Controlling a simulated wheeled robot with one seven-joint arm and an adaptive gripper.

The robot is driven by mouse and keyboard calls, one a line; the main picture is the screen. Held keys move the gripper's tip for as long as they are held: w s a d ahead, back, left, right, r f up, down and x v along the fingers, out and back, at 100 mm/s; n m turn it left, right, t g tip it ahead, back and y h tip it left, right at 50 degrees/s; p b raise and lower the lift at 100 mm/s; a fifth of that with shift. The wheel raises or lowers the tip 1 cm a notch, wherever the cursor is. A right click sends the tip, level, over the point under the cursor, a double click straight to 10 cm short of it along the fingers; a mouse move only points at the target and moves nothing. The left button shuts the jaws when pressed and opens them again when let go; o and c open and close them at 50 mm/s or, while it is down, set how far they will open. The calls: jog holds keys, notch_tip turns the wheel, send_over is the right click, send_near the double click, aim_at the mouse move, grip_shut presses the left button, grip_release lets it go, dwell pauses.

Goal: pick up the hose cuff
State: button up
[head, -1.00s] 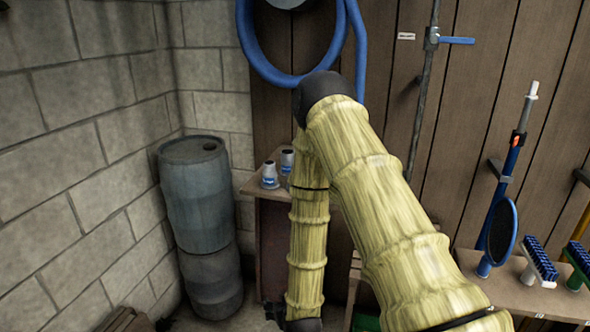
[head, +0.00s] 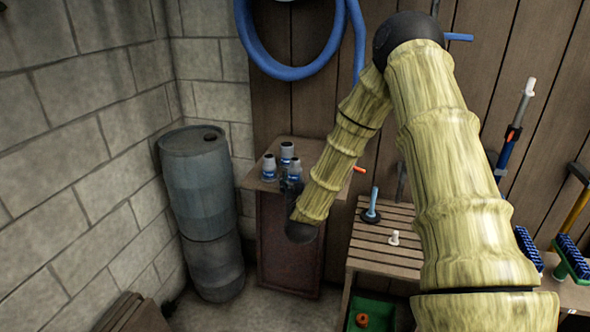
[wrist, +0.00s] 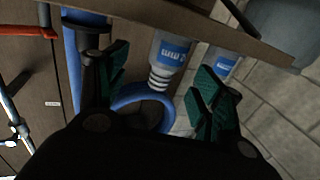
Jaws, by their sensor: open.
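Several pale grey cuff-like pieces with blue labels stand upright on the small brown cabinet top (head: 262,184). The left one (head: 269,167), the back one (head: 286,152) and the right one (head: 294,171) show in the head view. In the wrist view, a labelled piece with a ribbed end (wrist: 168,60) appears between the finger lines, and another (wrist: 222,63) shows behind the right finger. I take these as hose cuffs, but cannot tell which is meant. My gripper (wrist: 160,80) is open and empty, at the cabinet; the forearm partly hides it in the head view.
A blue hose (head: 290,72) hangs on the plank wall. A grey barrel stack (head: 197,190) stands left of the cabinet. A slatted bench (head: 385,245) at right holds a blue-handled tool (head: 372,205) and a small white piece (head: 393,238). A green bin (head: 378,312) is below.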

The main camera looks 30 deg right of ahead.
aim_at(295, 174)
jog(key=shift+w+d+p, duration=0.25)
jog(key=shift+w+p, duration=0.2)
jog(key=shift+w, duration=0.25)
jog(key=shift+a+p+x, duration=0.2)
jog(key=shift+p+x, duration=0.65)
jog(key=shift+x, duration=1.25)
jog(key=shift+w+f, duration=0.1)
jog(key=shift+f, duration=0.1)
jog(key=c, duration=1.1)
